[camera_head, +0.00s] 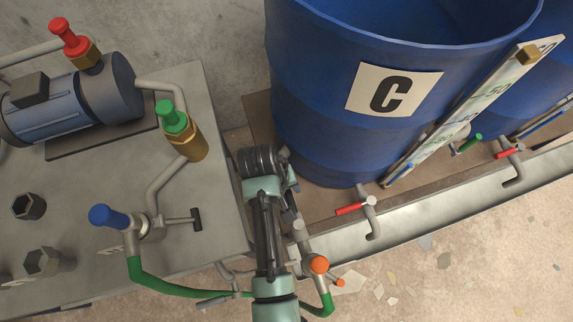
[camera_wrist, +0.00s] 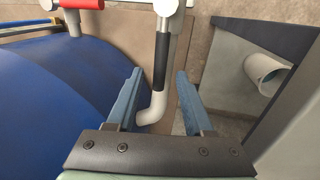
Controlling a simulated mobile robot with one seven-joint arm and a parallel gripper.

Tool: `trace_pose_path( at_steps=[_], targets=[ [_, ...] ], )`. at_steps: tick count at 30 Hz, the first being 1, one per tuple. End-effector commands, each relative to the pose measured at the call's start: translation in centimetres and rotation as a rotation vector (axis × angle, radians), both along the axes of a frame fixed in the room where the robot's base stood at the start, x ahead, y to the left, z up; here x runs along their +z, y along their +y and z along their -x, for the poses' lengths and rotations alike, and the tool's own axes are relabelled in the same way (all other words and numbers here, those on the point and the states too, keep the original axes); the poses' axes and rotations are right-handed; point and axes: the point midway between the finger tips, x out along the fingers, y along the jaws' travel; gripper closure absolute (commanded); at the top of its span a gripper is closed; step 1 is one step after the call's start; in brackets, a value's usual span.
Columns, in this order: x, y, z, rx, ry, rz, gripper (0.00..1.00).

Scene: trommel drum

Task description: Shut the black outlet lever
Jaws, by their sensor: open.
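A black lever sleeve (camera_wrist: 162,60) shows in the wrist view, in line with a pale grey bent pipe (camera_wrist: 150,110) beside the blue drum. My gripper (camera_wrist: 160,73) is open, with one blue-grey finger on each side of the black sleeve and pipe. The fingers look apart from it, and how far below them it lies is hard to tell. In the head view my arm covers most of this spot, so the lever is not clear there.
Blue drum C (camera_head: 320,110) stands right of my arm, with a red-handled tap (camera_head: 350,209) at its foot. A grey bench (camera_head: 90,200) at left carries a pump (camera_head: 75,105), a blue-knobbed valve (camera_head: 108,216) and a black T-handle (camera_head: 196,219). A green hose (camera_head: 180,288) runs below.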

Motion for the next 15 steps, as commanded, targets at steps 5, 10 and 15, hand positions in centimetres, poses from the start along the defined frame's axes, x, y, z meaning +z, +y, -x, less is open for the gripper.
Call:
trace_pose_path(
  at_steps=[5, 10, 15],
  targets=[
    [-1.35, -0.21, -0.12, 0.001, -0.001, 0.0, 0.48],
    [-1.48, -0.25, -0.14, 0.001, -0.002, -0.001, 0.48],
    [-1.46, -0.26, -0.14, 0.0, -0.002, -0.001, 0.55]
  ],
)
